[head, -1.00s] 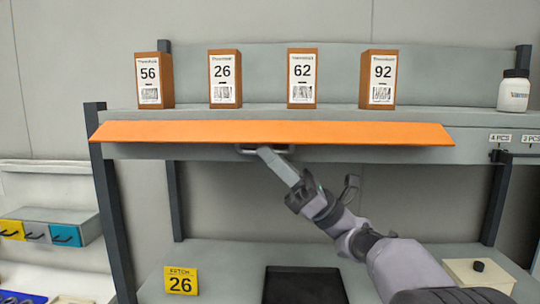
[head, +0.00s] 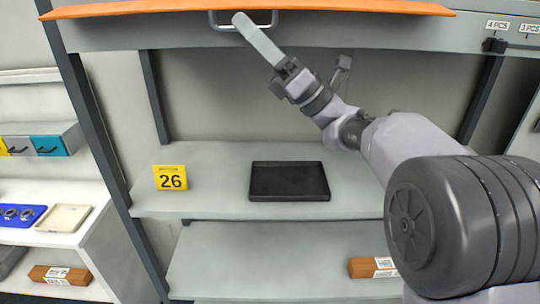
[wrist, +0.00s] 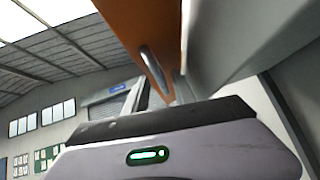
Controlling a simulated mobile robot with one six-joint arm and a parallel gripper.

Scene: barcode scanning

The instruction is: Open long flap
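The long orange flap (head: 330,9) spans the front of the upper shelf at the top of the head view. It shows as a thin strip, with its upper part near the frame's edge. A grey bar handle (head: 275,20) hangs under it. My gripper (head: 243,20) reaches up from the right, and its tip overlaps the handle's left half. The fingers show as one flat bar, so I cannot tell whether they are apart or closed on the handle. The wrist view shows the flap's orange underside (wrist: 135,30) and the handle (wrist: 155,66) above my gripper's body.
A brown box (head: 372,267) lies on the bottom shelf. Dark posts (head: 105,140) flank the rack. Space between the flap and middle shelf is mostly clear, except for my arm.

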